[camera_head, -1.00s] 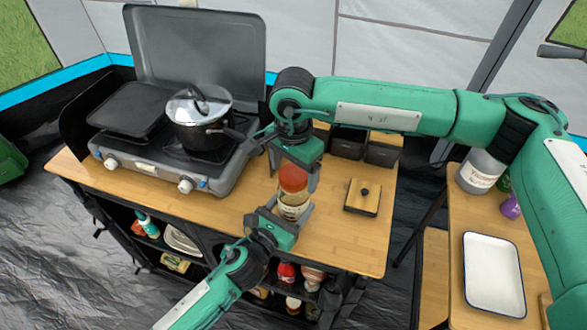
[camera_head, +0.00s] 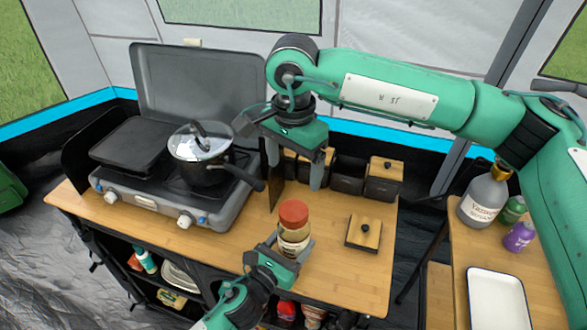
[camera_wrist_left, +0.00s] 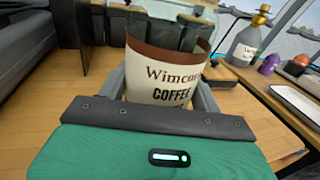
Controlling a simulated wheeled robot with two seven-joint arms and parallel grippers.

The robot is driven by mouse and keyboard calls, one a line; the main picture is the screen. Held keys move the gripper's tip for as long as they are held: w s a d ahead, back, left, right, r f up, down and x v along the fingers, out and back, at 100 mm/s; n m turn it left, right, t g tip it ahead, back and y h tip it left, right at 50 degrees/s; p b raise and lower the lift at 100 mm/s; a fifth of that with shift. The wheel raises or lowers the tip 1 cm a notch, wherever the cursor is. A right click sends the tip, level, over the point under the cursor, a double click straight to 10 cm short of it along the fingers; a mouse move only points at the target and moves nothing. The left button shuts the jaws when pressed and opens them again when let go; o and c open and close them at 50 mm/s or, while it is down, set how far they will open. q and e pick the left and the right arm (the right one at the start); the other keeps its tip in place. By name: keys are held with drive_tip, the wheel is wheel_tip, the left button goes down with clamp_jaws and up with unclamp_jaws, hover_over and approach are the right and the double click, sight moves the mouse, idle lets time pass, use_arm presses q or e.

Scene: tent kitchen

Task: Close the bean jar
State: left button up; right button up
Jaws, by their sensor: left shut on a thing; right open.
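The bean jar (camera_head: 292,243) stands upright on the wooden counter with an orange-red lid (camera_head: 293,213) on its top. I cannot tell how tightly the lid sits. My left gripper (camera_head: 289,250) is shut around the jar's lower body from the front. The jar's cream and brown coffee label (camera_wrist_left: 165,77) fills the middle of the left wrist view, where the lid does not show. My right gripper (camera_head: 296,165) is open and empty above and behind the jar, apart from the lid.
A square wooden lid with a black knob (camera_head: 363,231) lies right of the jar. Dark canisters (camera_head: 348,174) stand behind. A stove (camera_head: 160,195) with a pot (camera_head: 205,170) is at left. A side table at right holds a white tray (camera_head: 497,300) and bottles (camera_head: 483,200).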

use_arm(q)
drive_tip(key=o, duration=2)
drive_tip(key=shift+c, duration=0.2)
use_arm(e)
wheel_tip(320, 180, down, 3)
drive_tip(key=b, duration=0.3)
drive_tip(key=shift+f, duration=0.15)
use_arm(q)
drive_tip(key=v, duration=1.3)
drive_tip(key=shift+s+a, duration=0.2)
drive_tip(key=shift+s, duration=0.15)
use_arm(e)
drive_tip(key=shift+f, duration=0.15)
use_arm(q)
drive_tip(key=shift+f, duration=0.1)
